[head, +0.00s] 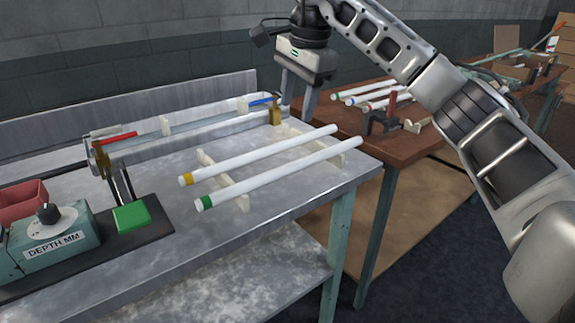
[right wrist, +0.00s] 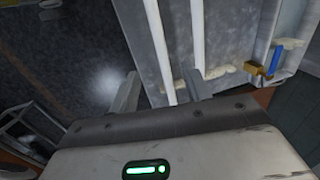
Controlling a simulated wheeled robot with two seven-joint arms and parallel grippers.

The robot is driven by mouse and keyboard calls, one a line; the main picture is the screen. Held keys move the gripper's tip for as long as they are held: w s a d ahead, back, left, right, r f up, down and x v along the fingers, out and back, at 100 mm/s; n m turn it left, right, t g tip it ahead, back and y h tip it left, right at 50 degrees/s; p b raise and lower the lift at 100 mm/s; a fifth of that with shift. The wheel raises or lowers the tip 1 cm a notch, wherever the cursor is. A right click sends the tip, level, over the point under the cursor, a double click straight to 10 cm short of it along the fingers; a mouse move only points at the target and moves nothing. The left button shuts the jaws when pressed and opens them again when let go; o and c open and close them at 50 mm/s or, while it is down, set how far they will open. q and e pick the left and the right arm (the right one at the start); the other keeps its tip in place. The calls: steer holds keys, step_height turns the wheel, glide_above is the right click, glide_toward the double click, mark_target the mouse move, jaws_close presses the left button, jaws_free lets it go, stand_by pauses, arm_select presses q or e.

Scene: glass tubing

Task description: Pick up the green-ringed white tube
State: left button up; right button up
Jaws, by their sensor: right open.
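The green-ringed white tube (head: 270,178) lies on pale wooden supports near the front edge of the metal table, its green ring at the left end. A yellow-ringed white tube (head: 260,155) lies parallel behind it. My right gripper (head: 297,108) is open and empty, fingers pointing down, above and behind the tubes' right part. In the right wrist view, the left-hand tube (right wrist: 163,45), nearer the table edge, lines up between the open fingers, with no contact visible. Its ring is out of view there; its place suggests the green-ringed tube. My left gripper is not in view.
A metal trough with a red lever (head: 115,138) and a blue lever (head: 264,101) runs behind the tubes. A brown bench (head: 400,150) with more tubes stands right.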

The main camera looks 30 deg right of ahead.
mark_target(291, 165)
steer(key=w+f, duration=0.1)
steer(key=f, duration=0.4)
steer(key=w+f, duration=0.1)
steer(key=f, duration=0.9)
steer(key=shift+w+d+f, duration=0.1)
steer(key=shift+w+d, duration=0.1)
steer(key=shift+w, duration=0.2)
jaws_close()
